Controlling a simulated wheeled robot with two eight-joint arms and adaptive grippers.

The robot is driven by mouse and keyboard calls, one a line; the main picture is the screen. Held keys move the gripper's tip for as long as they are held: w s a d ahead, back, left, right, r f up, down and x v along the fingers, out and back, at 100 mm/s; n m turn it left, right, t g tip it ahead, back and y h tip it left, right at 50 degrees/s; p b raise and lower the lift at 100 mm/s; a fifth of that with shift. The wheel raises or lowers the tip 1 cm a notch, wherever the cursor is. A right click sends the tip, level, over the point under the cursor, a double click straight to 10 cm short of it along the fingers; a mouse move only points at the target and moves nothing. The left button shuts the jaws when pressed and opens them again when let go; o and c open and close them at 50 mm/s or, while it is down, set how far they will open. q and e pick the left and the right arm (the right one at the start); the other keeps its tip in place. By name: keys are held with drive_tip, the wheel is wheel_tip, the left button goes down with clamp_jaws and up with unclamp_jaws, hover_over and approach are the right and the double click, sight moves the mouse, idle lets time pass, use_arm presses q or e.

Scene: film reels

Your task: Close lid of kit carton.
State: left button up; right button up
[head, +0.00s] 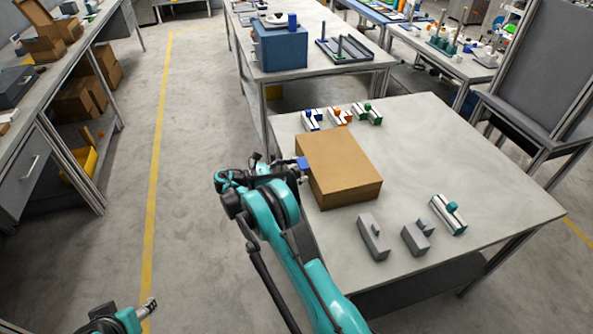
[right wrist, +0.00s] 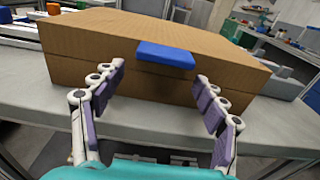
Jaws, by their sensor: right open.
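The kit carton (head: 340,166) is a brown cardboard box on the grey table, near its left edge. Its lid (right wrist: 130,32) lies down flat over the box, with a thin seam along the front in the right wrist view. A blue tab (right wrist: 165,55) sticks out from the lid's near edge; it also shows in the head view (head: 303,163). My right gripper (head: 298,170) is open in front of that edge, its two fingers (right wrist: 160,85) on either side of the tab with nothing between them. My left gripper (head: 148,305) is low at the bottom left, away from the table.
Several small fixtures with coloured knobs (head: 340,116) stand behind the carton. Two grey blocks (head: 373,237) and a teal-knobbed fixture (head: 449,214) lie in front and to the right. The table's right side is clear. A chair-like grey frame (head: 540,75) stands beyond it.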

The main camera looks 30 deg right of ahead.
drive_tip(key=v, duration=1.1)
drive_tip(key=shift+a, duration=0.4)
drive_tip(key=shift+w+r, duration=0.1)
drive_tip(key=shift+r, duration=0.05)
drive_tip(key=s+d+r+m+t+y, duration=0.1)
drive_tip(key=d+r+t+y, duration=0.25)
drive_tip(key=r, duration=0.55)
drive_tip(key=s+r+m+t+y, duration=0.2)
drive_tip(key=s+r+m+y, duration=0.25)
drive_tip(key=s, duration=0.35)
drive_tip(key=s+a+f+m+t+y, duration=0.2)
drive_tip(key=s+a+m+y, duration=0.2)
drive_tip(key=s, duration=0.7)
drive_tip(key=s+a+f+m+t+y, duration=0.2)
drive_tip(key=s+a+m+y, duration=0.3)
drive_tip(key=s, duration=0.6)
drive_tip(key=shift+s+a+f+m+t, duration=0.15)
drive_tip(key=shift+s+a+m+t, duration=0.3)
drive_tip(key=shift+m, duration=0.2)
